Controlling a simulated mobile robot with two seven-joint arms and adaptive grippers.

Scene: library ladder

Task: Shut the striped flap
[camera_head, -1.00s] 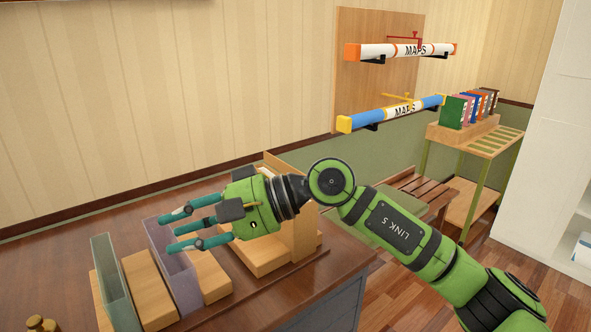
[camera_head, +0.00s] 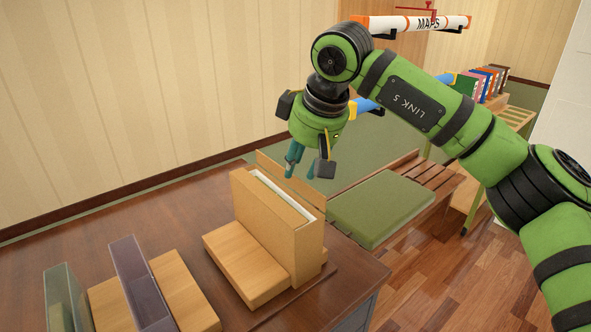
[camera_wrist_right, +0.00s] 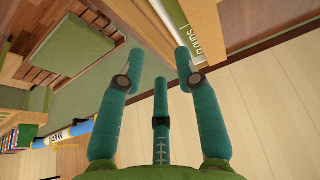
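A light wooden box (camera_head: 270,225) stands upright on the dark desk, with a narrow pale-rimmed opening on top. A thin wooden panel (camera_head: 283,175) sticks up behind it; I see no stripes on it and cannot tell if it is the flap. My right gripper (camera_head: 304,170) points down above and behind the box, apart from it. In the right wrist view its three teal fingers (camera_wrist_right: 160,75) are spread with nothing between them. A wooden edge with a pale lettered strip (camera_wrist_right: 182,28) lies beyond the fingertips. My left gripper is out of view.
Two translucent bins (camera_head: 140,285) and wooden blocks (camera_head: 185,290) stand at the desk's left. A green-cushioned bench (camera_head: 382,208) is beyond the desk's right edge. Map tubes (camera_head: 415,23) hang on the back wall.

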